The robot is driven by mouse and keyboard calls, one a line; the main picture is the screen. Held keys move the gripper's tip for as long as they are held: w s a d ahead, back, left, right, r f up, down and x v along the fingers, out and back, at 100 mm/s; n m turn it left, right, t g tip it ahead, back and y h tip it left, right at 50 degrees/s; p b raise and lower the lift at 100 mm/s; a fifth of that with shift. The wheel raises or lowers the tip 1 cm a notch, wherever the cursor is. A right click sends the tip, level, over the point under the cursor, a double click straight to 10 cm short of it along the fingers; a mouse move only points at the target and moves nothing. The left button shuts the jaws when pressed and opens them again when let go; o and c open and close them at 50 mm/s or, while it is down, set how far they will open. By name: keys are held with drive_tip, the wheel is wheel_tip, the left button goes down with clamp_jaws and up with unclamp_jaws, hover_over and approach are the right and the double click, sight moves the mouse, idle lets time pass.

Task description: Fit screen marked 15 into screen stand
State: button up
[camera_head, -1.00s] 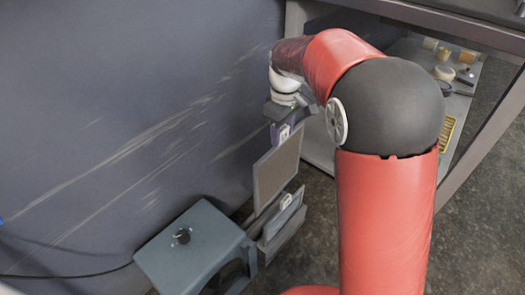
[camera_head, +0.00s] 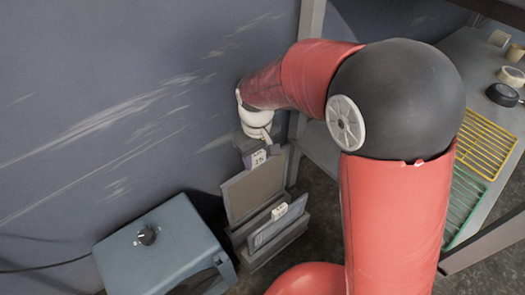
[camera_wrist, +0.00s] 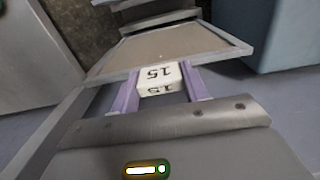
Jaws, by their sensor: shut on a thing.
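My gripper (camera_head: 258,150) is shut on the white tag (camera_wrist: 158,78) at the top of the screen marked 15 (camera_head: 254,190). This screen is a tan panel in a grey frame. It hangs upright below my gripper. In the wrist view my purple fingers grip the tag from both sides, and the panel (camera_wrist: 172,41) extends away from them. The grey screen stand (camera_head: 258,256) is low on the floor by the wall. The held screen's lower edge is at the stand, behind another screen; I cannot tell whether it is seated in a slot.
Another screen (camera_head: 277,228) with a white tag leans in the front of the stand. A blue-grey stool (camera_head: 165,255) with a black knob stands close to the left. The scratched wall (camera_head: 110,110) is behind. A shelf (camera_head: 475,75) with tape rolls and racks is at the right.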

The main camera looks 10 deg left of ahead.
sight(258, 183)
drive_tip(key=shift+f+b, duration=1.35)
drive_tip(key=shift+f, duration=0.6)
drive_tip(key=shift+s+f+b, duration=0.1)
drive_tip(key=shift+f+b, duration=0.6)
drive_tip(key=shift+f, duration=0.7)
idle(0.4)
drive_tip(key=shift+f, duration=2.95)
idle(1.3)
